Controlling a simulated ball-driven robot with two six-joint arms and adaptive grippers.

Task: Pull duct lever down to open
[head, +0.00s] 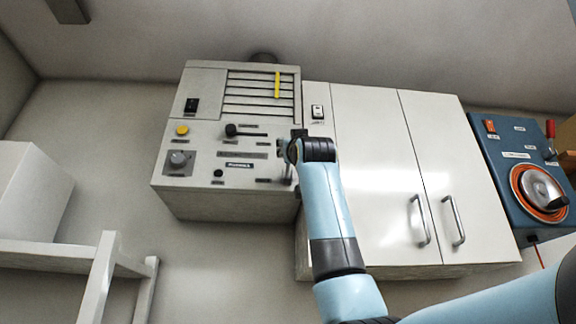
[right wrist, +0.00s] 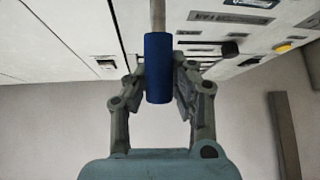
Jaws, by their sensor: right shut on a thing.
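The duct lever shows in the right wrist view as a metal rod with a blue cylindrical grip (right wrist: 158,68). My right gripper (right wrist: 160,78) has its two fingers on either side of this grip and is shut on it. In the head view my right gripper (head: 288,158) is at the right edge of the grey control box (head: 235,200), largely covered by my own wrist. The blue grip is hidden there. The box has a slatted vent (head: 250,95) with a yellow strip (head: 277,85) at its top. My left gripper is not in view.
A white stand (head: 60,253) is at lower left.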

